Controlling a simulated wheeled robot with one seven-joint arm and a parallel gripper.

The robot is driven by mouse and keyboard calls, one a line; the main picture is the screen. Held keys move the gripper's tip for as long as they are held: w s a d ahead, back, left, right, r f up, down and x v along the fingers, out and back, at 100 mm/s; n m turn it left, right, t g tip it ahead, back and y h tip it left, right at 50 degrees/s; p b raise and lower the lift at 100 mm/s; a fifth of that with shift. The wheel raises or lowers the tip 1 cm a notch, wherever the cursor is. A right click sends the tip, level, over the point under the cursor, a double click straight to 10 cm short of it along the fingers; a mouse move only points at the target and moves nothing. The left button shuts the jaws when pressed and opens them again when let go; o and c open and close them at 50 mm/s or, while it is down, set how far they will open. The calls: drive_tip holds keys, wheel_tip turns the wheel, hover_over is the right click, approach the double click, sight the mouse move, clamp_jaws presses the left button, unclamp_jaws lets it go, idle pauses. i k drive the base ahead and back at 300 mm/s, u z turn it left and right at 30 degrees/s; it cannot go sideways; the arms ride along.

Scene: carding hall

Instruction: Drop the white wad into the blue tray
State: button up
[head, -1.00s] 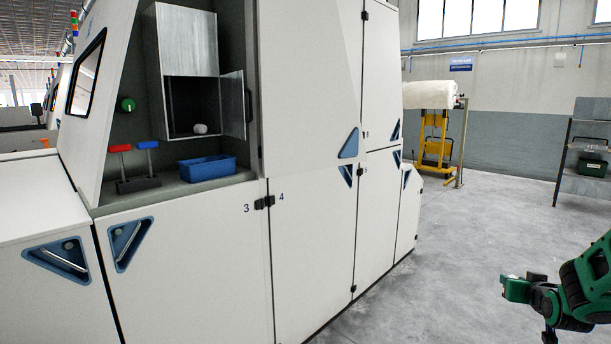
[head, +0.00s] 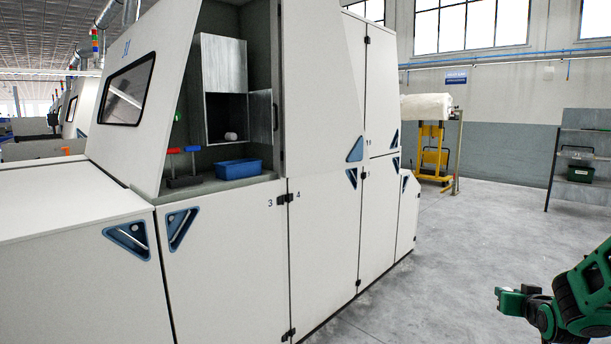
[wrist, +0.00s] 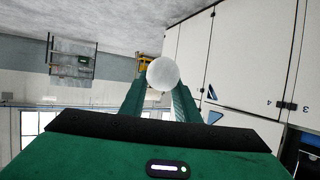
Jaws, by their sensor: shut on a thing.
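My gripper (head: 507,298) is at the lower right of the head view, out over the floor and well apart from the machine. In the wrist view its fingers are shut on a round white wad (wrist: 163,73). The blue tray (head: 240,172) stands on the ledge of the machine's open recess, left of centre in the head view. I cannot see inside it. A second white lump (head: 230,136) sits in the open metal box (head: 223,62) above and behind the tray.
The box's metal door (head: 261,118) stands open on the right. Red and blue T-handles (head: 183,165) stand left of the tray. The pale machine cabinet (head: 325,250) fills the middle. Grey floor is clear to its right, with a shelf rack (head: 550,165) beyond.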

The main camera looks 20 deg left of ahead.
sight(250, 174)
drive_tip(key=u, duration=1.5)
